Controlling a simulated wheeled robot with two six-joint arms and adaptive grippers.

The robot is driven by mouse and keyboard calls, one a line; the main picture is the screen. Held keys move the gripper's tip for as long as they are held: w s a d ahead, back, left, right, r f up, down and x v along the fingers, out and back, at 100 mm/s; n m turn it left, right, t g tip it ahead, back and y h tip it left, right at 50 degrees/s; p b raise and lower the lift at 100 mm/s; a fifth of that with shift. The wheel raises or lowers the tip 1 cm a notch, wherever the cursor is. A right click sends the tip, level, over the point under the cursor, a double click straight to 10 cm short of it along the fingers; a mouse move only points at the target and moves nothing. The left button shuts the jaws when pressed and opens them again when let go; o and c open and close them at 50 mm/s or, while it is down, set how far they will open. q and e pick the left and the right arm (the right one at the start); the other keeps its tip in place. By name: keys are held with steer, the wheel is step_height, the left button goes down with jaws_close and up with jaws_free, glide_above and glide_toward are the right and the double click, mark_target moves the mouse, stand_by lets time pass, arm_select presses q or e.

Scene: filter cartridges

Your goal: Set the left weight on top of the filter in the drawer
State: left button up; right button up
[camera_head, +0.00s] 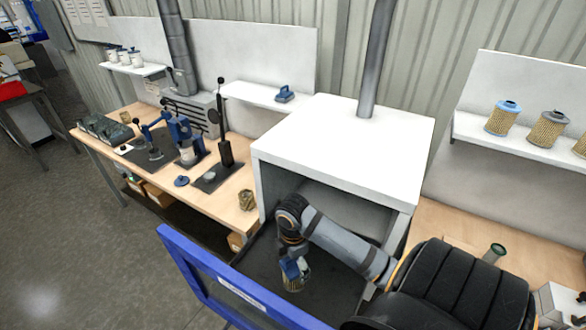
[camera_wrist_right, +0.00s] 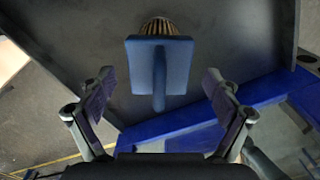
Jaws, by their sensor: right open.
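A blue weight (camera_wrist_right: 180,60) with an upright handle sits on the tan pleated filter (camera_wrist_right: 158,25) in the drawer (camera_wrist_right: 225,30). In the head view, the weight (camera_head: 296,268) and filter (camera_head: 297,284) show inside the drawer, partly hidden by my right gripper (camera_head: 285,260). In the right wrist view, my right gripper (camera_wrist_right: 160,105) is open and empty, its fingers on either side of the handle's near end and apart from it. The weight's plate hides most of the filter. A second blue weight (camera_head: 284,95) stands on the wall shelf. My left gripper is out of view.
The drawer's blue front (camera_head: 235,290) is pulled out from the white cabinet (camera_head: 340,145), below which my right arm reaches. Blue presses (camera_head: 185,140) stand on the left workbench (camera_head: 150,185). Several filters (camera_head: 545,128) stand on the right shelf.

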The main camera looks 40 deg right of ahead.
step_height(320, 180, up, 12)
steer(key=shift+r, duration=0.1)
